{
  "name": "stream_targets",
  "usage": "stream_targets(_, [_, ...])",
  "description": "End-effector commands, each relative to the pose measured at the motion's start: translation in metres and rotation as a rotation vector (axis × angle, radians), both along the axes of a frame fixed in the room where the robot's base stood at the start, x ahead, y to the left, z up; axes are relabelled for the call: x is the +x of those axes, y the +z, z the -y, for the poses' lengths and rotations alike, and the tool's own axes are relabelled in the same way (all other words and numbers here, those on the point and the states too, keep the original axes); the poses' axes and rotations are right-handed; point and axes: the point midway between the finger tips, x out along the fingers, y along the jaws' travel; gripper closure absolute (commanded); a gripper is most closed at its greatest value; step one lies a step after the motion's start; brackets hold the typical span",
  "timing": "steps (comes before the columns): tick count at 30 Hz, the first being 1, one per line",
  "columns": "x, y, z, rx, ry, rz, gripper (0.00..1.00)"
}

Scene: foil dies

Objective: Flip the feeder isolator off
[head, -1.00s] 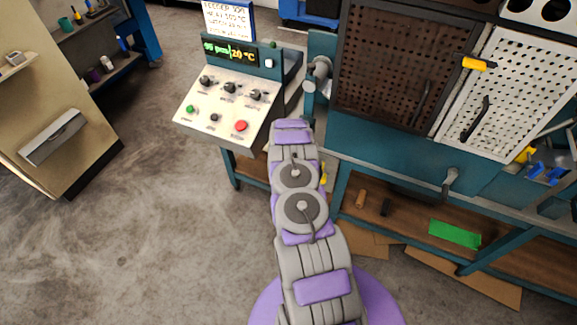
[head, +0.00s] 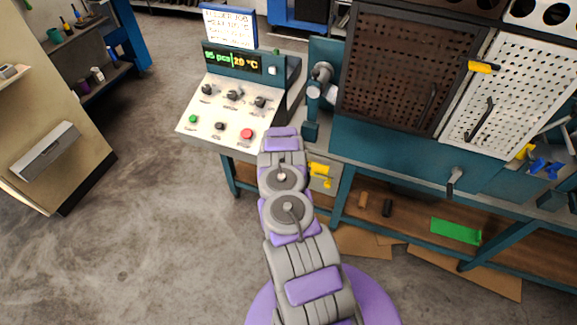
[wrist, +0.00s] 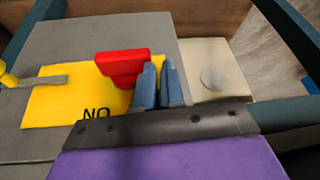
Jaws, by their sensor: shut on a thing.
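The isolator's red handle (wrist: 122,66) stands in front of a yellow plate (wrist: 60,100) on a grey box (wrist: 90,38) in the wrist view. Part of the lettering "NO" shows on the plate. My gripper (wrist: 160,85) has its blue-grey fingers at the right end of the red handle and is shut on it; the exact contact is partly hidden. In the head view, the grey box with yellow parts (head: 320,176) shows beside my arm under the bench. My gripper is hidden there behind my arm.
A yellow lever with a grey stem (wrist: 30,80) lies left of the red handle. A pale panel with a round disc (wrist: 212,80) is at right. The control console (head: 225,112) and the teal bench (head: 400,150) stand ahead. Open floor (head: 160,240) lies at left.

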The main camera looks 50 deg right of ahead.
Motion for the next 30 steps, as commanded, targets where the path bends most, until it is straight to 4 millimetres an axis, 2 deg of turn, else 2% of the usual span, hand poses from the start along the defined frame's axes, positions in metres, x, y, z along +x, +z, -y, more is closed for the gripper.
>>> stream_targets(1, [-0.003, -0.01, -0.007, 0.015, 0.004, -0.016, 1.0])
stream_targets(3, [-0.003, -0.012, -0.008, 0.017, 0.005, -0.018, 1.0])
stream_targets(22, [-0.004, -0.021, -0.012, 0.027, 0.006, -0.03, 1.0])
stream_targets(26, [-0.006, -0.019, -0.014, 0.029, 0.006, -0.032, 1.0])
stream_targets(30, [-0.009, -0.003, -0.018, 0.027, 0.007, -0.031, 1.0])
